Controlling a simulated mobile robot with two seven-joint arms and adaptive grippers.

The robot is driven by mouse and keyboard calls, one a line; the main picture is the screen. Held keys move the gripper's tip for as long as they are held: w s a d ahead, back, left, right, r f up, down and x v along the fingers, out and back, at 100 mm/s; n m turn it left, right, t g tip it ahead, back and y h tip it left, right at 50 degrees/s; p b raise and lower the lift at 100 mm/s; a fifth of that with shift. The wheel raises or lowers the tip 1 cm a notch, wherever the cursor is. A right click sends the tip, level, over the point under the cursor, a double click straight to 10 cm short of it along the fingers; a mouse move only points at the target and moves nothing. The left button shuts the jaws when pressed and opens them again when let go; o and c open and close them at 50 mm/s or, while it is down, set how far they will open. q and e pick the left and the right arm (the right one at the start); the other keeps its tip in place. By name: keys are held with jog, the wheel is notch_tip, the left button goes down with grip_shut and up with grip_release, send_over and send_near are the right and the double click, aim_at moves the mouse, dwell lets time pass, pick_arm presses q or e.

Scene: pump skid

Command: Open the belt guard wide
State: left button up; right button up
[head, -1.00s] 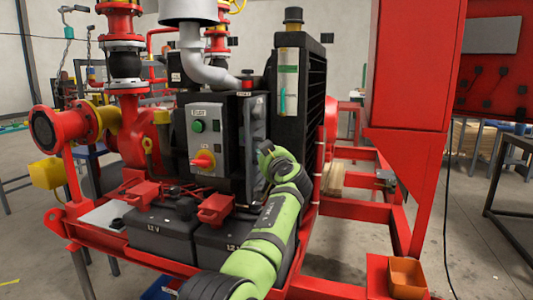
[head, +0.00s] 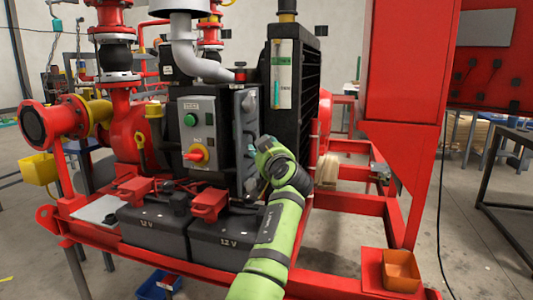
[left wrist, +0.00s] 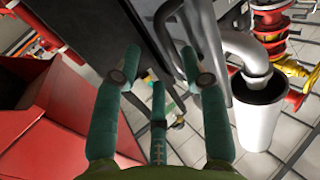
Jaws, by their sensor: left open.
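My left gripper (left wrist: 160,88) has teal fingers, spread apart and empty in the left wrist view. In the left wrist view a grey panel (left wrist: 207,35) stands close behind the right finger, and a dark flat face (left wrist: 85,25) lies to the left. I cannot tell for sure which surface is the belt guard. My right gripper is out of view.
Two black batteries (head: 155,232) stand on the red skid frame left of my arm. A tall red cabinet (head: 408,70) stands at right, with an orange bin (head: 400,268) below it. A grey exhaust pipe (head: 200,65) rises above the control box.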

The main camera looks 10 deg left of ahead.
pick_arm(q)
jog(key=shift+v, duration=1.95)
